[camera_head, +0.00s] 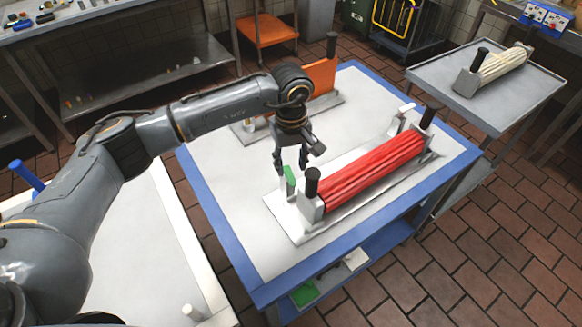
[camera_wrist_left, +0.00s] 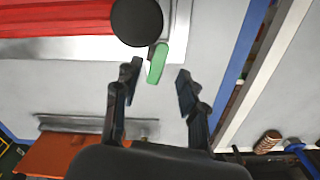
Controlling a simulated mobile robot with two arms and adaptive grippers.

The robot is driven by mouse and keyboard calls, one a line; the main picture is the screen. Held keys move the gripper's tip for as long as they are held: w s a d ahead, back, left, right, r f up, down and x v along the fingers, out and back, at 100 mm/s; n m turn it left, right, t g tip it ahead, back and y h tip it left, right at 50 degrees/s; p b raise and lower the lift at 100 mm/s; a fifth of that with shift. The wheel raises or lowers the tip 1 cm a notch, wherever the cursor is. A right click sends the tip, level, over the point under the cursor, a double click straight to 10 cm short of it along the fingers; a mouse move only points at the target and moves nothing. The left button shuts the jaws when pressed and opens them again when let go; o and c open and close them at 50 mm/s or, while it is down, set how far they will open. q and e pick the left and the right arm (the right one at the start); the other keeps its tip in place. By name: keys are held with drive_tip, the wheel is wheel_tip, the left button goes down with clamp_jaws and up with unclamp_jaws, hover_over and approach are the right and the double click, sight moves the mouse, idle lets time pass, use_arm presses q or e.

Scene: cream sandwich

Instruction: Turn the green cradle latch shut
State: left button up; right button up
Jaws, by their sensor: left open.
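The green cradle latch (camera_head: 288,181) stands at the near left end of the cradle, beside a black knob (camera_head: 312,184). In the left wrist view the green latch (camera_wrist_left: 158,63) lies ahead of and between my open fingertips. The cradle (camera_head: 286,222) is a pale metal base that holds a ribbed red roller (camera_head: 372,170). My left gripper (camera_head: 292,170) is open and empty, pointing down just behind and above the latch; it also shows in the left wrist view (camera_wrist_left: 155,82). I cannot tell whether a finger touches the latch. My right gripper is not seen.
The blue-edged table (camera_head: 222,215) has an orange plate (camera_head: 320,77) on a metal base at the back. A grey cart (camera_head: 435,78) with a cream ribbed roller (camera_head: 503,64) stands at the right. The tabletop left of the cradle is clear.

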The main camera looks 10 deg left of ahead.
sight(291, 179)
use_arm(q)
wheel_tip(291, 179, down, 2)
drive_tip(key=shift+f, duration=0.25)
drive_tip(key=shift+f+p, duration=0.35)
drive_tip(key=shift+f, duration=0.35)
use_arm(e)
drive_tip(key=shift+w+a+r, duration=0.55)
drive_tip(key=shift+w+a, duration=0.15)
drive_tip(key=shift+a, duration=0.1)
